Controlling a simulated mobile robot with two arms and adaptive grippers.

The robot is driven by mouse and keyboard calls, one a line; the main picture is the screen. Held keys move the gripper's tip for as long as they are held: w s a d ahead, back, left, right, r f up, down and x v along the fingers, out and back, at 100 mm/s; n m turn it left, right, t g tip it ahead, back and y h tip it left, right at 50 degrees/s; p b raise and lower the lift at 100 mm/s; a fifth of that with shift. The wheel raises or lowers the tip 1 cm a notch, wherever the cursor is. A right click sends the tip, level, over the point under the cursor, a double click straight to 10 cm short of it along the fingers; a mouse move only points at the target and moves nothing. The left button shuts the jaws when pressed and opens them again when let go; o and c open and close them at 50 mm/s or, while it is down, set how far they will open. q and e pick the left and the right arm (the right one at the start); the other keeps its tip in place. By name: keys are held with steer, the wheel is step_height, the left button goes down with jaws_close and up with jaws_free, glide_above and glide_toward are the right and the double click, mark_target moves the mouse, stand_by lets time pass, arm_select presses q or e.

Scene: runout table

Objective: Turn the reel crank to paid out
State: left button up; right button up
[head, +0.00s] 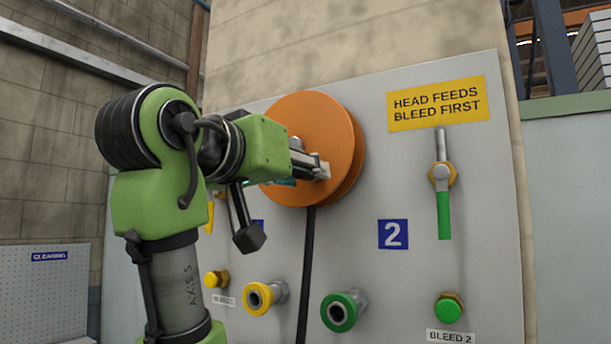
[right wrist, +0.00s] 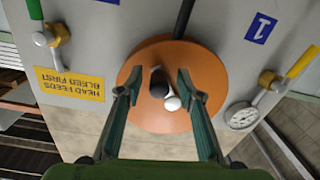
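The orange reel (head: 345,145) is a round disc on the grey panel, with a black hose running down from it. My right gripper (head: 308,164) is in front of the disc and hides much of its middle. In the right wrist view the reel (right wrist: 205,58) fills the centre. There my right gripper (right wrist: 160,76) is open, its two fingers apart on either side of a dark crank handle (right wrist: 158,84). A pale rounded part (right wrist: 172,103) shows just beside the handle. I cannot tell whether either finger touches the handle. My left gripper is not in view.
The panel (head: 400,285) carries a green-handled valve (head: 444,210), a yellow coupling (head: 258,298), a green coupling (head: 340,311) and a green bleed knob (head: 447,308). The black hose (head: 308,260) hangs below the reel. A round gauge (right wrist: 242,116) shows in the right wrist view.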

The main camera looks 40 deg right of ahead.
steer(key=shift+s+a+r, duration=0.15)
steer(key=shift+s+a, duration=0.05)
steer(key=shift+a, duration=0.2)
jaws_close()
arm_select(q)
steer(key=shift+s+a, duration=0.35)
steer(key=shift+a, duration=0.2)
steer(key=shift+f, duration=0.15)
arm_select(e)
steer(key=shift+s+d+r+n+b, duration=0.2)
steer(key=shift+s+n+b, duration=0.25)
steer(key=shift+n, duration=0.45)
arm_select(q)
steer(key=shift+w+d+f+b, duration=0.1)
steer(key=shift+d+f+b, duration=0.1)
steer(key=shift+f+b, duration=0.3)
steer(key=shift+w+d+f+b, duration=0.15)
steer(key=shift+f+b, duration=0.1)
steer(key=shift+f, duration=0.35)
arm_select(e)
steer(key=r+n, duration=0.1)
steer(key=s+r+n, duration=0.1)
steer(key=n, duration=0.3)
steer(key=shift+s+d+r, duration=0.15)
steer(key=shift+d+r, duration=0.1)
steer(key=shift+r, duration=0.15)
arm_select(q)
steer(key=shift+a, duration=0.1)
